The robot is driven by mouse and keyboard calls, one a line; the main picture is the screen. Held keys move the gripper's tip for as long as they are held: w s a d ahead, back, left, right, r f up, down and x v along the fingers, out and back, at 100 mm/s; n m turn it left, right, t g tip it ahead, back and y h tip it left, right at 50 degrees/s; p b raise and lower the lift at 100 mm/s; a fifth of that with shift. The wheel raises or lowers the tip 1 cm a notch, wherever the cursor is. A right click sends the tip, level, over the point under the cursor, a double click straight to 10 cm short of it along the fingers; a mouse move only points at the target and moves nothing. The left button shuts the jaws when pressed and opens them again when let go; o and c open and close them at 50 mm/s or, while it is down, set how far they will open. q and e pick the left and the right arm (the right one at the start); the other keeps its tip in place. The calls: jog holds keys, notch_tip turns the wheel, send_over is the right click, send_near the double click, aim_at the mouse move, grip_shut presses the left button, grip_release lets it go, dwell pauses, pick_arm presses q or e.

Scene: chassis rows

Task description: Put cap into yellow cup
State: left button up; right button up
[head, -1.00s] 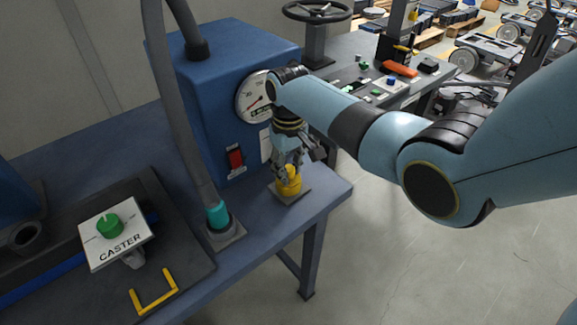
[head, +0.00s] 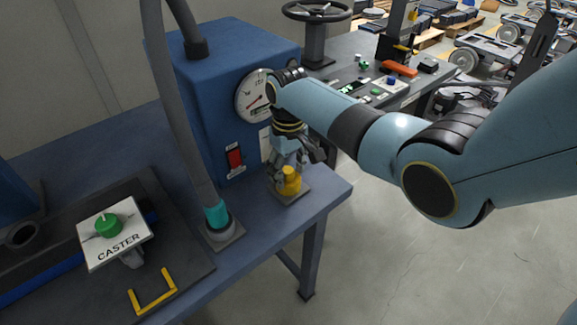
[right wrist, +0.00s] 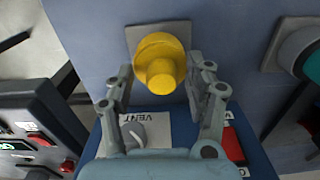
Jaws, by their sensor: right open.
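A yellow knobbed piece, which looks like the cap (right wrist: 161,76), stands upright in the yellow cup (right wrist: 150,43) on a grey square plate at the bench corner. In the head view the yellow cup (head: 289,188) shows below my right gripper (head: 288,168). The right gripper is open, pointing down, with its fingers (right wrist: 160,68) on either side of the knob and gaps visible in the wrist view. The seam between cap and cup is too small to tell. My left gripper is not in view.
A blue cabinet (head: 215,100) with a gauge (head: 252,97) and red switch (head: 235,158) stands close behind. A hose with a teal end (head: 217,214) sits in a grey holder to the left. A CASTER sign (head: 116,234) and yellow bracket (head: 153,291) are farther left.

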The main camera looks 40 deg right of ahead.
notch_tip(320, 180, up, 12)
dwell(0.4)
jog(key=shift+f, duration=0.1)
dwell(0.3)
jog(key=s+a+f+t, duration=0.1)
jog(key=s+f, duration=0.2)
jog(key=s, duration=0.7)
jog(key=s+a+r+t+h, duration=0.1)
jog(key=s+r, duration=0.2)
jog(key=s, duration=0.5)
jog(key=s+a+r+t, duration=0.1)
jog(key=s+r+t, duration=0.15)
jog(key=s, duration=0.55)
notch_tip(320, 180, down, 35)
jog(key=s+d+g+b, duration=0.2)
jog(key=s+b, duration=0.1)
jog(key=b, duration=0.5)
jog(key=s+d+f+g+b, duration=0.1)
jog(key=s+f+b, duration=0.5)
jog(key=s+f, duration=1.1)
notch_tip(320, 180, down, 4)
jog(key=shift+s+f, duration=0.2)
jog(key=shift+s, duration=0.15)
